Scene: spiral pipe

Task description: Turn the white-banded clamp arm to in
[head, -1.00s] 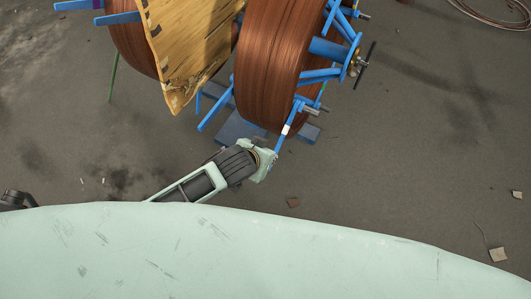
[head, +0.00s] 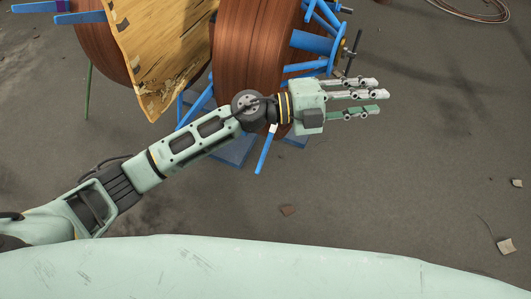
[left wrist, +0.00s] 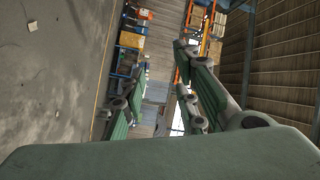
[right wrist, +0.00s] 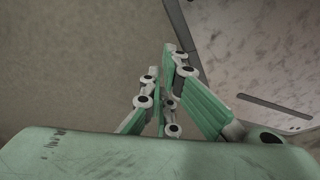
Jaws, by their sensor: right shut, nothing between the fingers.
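The white-banded clamp arm (head: 265,150) is a thin blue bar on the near side of the brown spool (head: 240,60). Its white band (head: 273,129) shows just below my left wrist. My wrist and hand hide its upper part. In the head view my left gripper (head: 378,96) is to the right of and above the bar, pointing right, its fingers spread and empty. The left wrist view also shows these fingers (left wrist: 164,65) apart. My right gripper (right wrist: 161,62) shows only in the right wrist view, its fingers close together with nothing between them.
Other blue spokes and a hub (head: 341,50) stick out from the spool close above the left fingers. A worn yellow panel (head: 165,50) stands left of the spool. Bare floor (head: 420,170) lies to the right, with small scraps and a coil of cable (head: 480,8).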

